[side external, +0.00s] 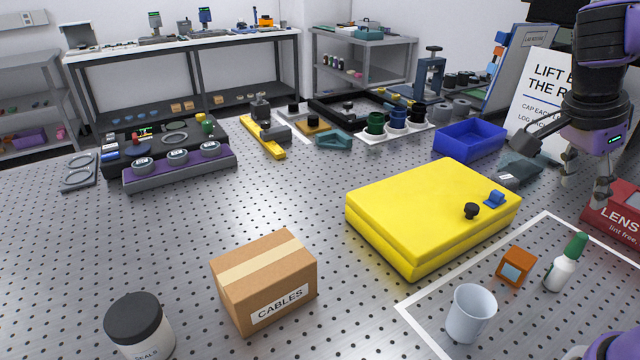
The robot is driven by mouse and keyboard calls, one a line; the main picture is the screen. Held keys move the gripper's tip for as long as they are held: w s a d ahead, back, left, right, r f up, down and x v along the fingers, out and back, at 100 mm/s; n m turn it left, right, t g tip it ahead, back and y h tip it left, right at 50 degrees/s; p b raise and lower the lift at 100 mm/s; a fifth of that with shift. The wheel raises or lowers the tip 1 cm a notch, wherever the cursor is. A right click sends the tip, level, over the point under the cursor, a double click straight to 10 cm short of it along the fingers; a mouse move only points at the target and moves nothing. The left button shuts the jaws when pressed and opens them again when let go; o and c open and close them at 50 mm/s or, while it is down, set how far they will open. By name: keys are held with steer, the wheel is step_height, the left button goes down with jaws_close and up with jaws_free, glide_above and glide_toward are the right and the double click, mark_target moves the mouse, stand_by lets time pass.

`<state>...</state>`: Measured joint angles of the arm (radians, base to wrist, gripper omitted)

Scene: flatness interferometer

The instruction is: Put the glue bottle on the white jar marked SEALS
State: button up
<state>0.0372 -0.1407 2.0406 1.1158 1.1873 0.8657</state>
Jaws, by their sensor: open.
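The glue bottle (561,272), white with a green cap, stands upright on the perforated table inside a white-outlined area at the lower right. The white jar marked SEALS (146,338) stands at the lower left with a dark grey lid on; the frame's bottom edge cuts off its base. My gripper (584,190) is at the right edge, above and behind the glue bottle in the picture. It is open with nothing seen between its fingers.
A cardboard CABLES box (262,282) and a yellow case (415,225) stand between bottle and jar. A pale cup (469,315) and an orange block (514,266) are left of the bottle. A red LENS box (615,217) is near my gripper.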

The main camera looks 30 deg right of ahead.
steer(key=w+a+n+t+y, duration=0.1)
steer(key=a+n+t, duration=0.4)
steer(key=n, duration=0.9)
steer(key=shift+w+a+f, duration=0.25)
steer(key=shift+w, duration=0.55)
steer(key=o, duration=0.4)
steer(key=a+n+t+y, duration=0.2)
steer(key=a+n, duration=0.4)
steer(key=n, duration=0.2)
steer(key=shift+a+f+y, duration=0.2)
steer(key=shift+y, duration=0.2)
